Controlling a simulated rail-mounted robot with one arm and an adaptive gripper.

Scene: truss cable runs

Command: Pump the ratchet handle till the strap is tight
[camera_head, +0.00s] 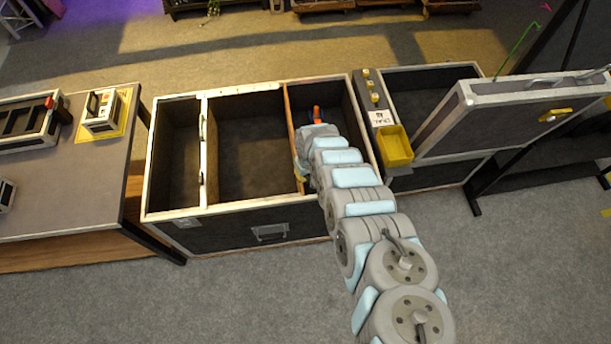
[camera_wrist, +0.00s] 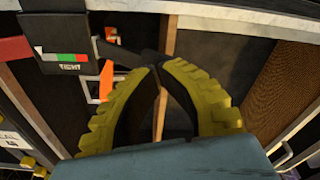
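The ratchet unit shows in the wrist view as a dark plate with a red, white and green gauge (camera_wrist: 62,57) marked TIGHT. A red strap (camera_wrist: 14,48) runs into its left side. An orange part (camera_wrist: 105,80), perhaps the handle, stands beside the plate; it also shows as a small orange piece (camera_head: 317,114) in the head view. A black bar reaches from there toward my fingertips. My gripper (camera_wrist: 157,62) has its yellow-backed fingers drawn together at the tips. I cannot tell whether the bar is between them. The gauge's pointer is too small to read.
My arm reaches into the right compartment of an open case (camera_head: 270,87) with wooden and pale dividers. A yellow bin (camera_head: 395,147) and a raised lid (camera_head: 470,115) stand close on the right. A table (camera_head: 70,185) stands left. The case's middle compartment is empty.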

